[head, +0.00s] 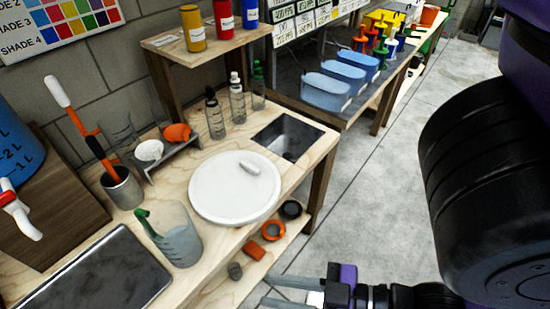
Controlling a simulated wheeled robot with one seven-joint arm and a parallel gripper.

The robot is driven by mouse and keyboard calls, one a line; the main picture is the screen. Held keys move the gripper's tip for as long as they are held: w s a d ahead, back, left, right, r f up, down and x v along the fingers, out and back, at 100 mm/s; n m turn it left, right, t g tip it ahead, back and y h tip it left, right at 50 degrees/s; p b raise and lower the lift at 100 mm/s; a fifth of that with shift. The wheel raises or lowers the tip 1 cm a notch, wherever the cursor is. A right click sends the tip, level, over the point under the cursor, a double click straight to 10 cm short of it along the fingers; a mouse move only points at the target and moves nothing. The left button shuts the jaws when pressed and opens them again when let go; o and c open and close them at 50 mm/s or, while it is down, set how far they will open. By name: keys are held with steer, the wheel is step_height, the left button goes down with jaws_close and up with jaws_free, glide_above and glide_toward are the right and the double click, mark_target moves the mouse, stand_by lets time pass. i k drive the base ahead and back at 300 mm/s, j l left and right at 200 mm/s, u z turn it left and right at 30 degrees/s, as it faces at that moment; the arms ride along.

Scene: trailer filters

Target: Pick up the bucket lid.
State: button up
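The bucket lid (222,202) is a large white round disc with a small raised handle (246,167) off its centre. It lies flat on the wooden bench, left of the sink. My gripper (270,291) is at the bottom edge of the view, pointing left. Its two grey fingers are apart, with nothing visible between them. It is in front of the bench, nearer to me than the lid and not touching it. Part of the lower finger is close to the frame edge.
A clear jug (182,245) with a green handle and a dark tray (95,275) stand left of the lid. Bottles (215,115) stand behind it. A sink (288,137) is at its right. Rings (273,230) lie on the lower shelf. Open floor (375,200) is at right.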

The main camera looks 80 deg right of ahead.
mark_target(231, 189)
steer(key=z, duration=0.85)
steer(key=k+u, duration=0.25)
steer(key=u, duration=0.15)
steer(key=k+u, duration=0.45)
steer(key=u, duration=0.3)
steer(key=k+j+u, duration=0.2)
steer(key=u, duration=0.2)
steer(key=z, duration=1.4)
